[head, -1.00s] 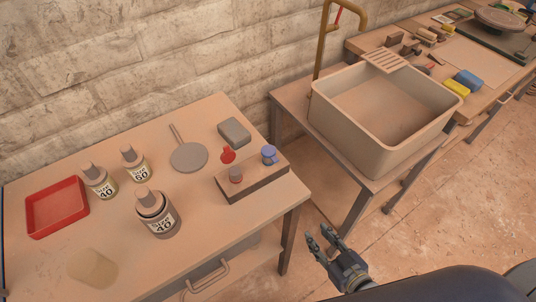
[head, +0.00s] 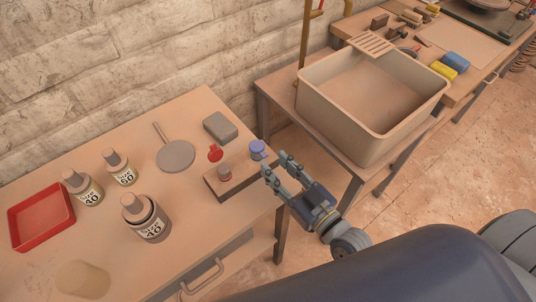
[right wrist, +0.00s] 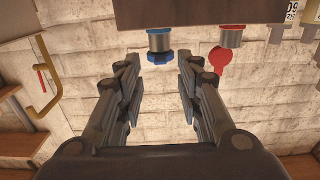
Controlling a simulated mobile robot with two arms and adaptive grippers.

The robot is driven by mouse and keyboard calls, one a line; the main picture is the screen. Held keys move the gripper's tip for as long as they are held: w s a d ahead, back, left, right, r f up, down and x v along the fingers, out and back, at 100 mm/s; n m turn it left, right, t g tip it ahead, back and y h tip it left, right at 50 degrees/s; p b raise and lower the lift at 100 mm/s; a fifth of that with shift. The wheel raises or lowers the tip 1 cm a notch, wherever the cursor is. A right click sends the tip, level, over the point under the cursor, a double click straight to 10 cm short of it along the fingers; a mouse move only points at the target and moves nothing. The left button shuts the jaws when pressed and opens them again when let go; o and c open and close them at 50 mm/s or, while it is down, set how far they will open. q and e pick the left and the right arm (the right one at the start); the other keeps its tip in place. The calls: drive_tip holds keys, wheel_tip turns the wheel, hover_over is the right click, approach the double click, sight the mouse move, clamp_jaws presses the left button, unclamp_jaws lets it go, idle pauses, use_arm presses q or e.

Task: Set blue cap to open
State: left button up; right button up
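In the right wrist view the blue cap (right wrist: 160,58) appears at the top centre, on a metallic stem below the block (right wrist: 195,12), in line with the gap between my fingers. My right gripper (head: 274,163) is open and empty just right of the block, its fingertips close to the blue cap; I cannot tell if they touch. The open fingers also show in the right wrist view (right wrist: 158,70). My left gripper is not in view.
A round grey paddle (head: 176,156), a grey box (head: 220,127), labelled bottles (head: 147,222) and a red tray (head: 40,240) share the table. A large sink (head: 372,100) stands right.

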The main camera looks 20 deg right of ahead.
sight(266, 156)
drive_tip(key=shift+x, duration=2)
clamp_jaws()
